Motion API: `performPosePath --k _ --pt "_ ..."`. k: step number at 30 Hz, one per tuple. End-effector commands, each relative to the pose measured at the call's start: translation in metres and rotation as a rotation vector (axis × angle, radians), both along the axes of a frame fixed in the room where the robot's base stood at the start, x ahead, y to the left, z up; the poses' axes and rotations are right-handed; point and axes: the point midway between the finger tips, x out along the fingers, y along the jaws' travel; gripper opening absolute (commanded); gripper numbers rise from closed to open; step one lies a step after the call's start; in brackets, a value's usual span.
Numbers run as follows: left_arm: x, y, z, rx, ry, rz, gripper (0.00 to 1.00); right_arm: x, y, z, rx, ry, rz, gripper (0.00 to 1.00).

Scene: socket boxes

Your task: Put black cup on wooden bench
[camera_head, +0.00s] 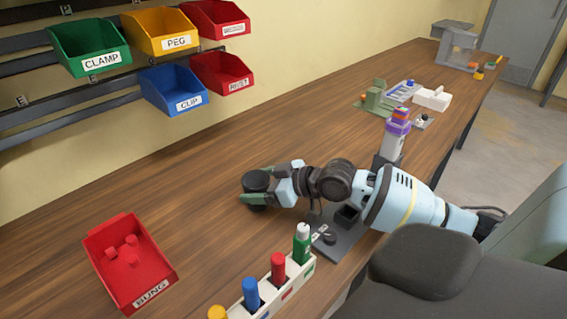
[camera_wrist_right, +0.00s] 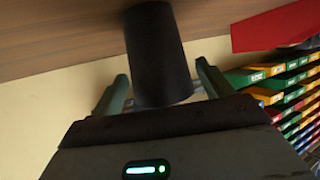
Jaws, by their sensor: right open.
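The black cup (camera_head: 256,186) stands on the wooden bench (camera_head: 200,210) in the head view, at the end of my right arm. My right gripper (camera_head: 250,198) has its green fingers around the cup, one on each side. In the right wrist view the cup (camera_wrist_right: 158,55) is between the two open fingers of the gripper (camera_wrist_right: 160,92), with a visible gap at each side. The cup's base appears to meet the wood surface in that view. My left gripper is not in view.
A red BUNG bin (camera_head: 130,265) with red pieces lies at the left front. A white rack (camera_head: 275,290) with coloured cylinders and a grey socket plate (camera_head: 345,238) are near the front edge. Labelled bins (camera_head: 90,45) hang on the wall. The bench's middle left is clear.

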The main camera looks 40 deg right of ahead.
Motion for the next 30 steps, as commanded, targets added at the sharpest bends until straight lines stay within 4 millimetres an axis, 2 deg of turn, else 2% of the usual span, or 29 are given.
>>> performPosePath --k 12,30 --pt "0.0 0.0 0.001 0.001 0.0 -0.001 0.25 -0.045 -0.021 0.02 -0.003 0.003 0.005 0.79" --pt "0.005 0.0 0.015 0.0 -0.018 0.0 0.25 -0.083 -0.042 0.039 0.001 0.003 0.001 0.79"
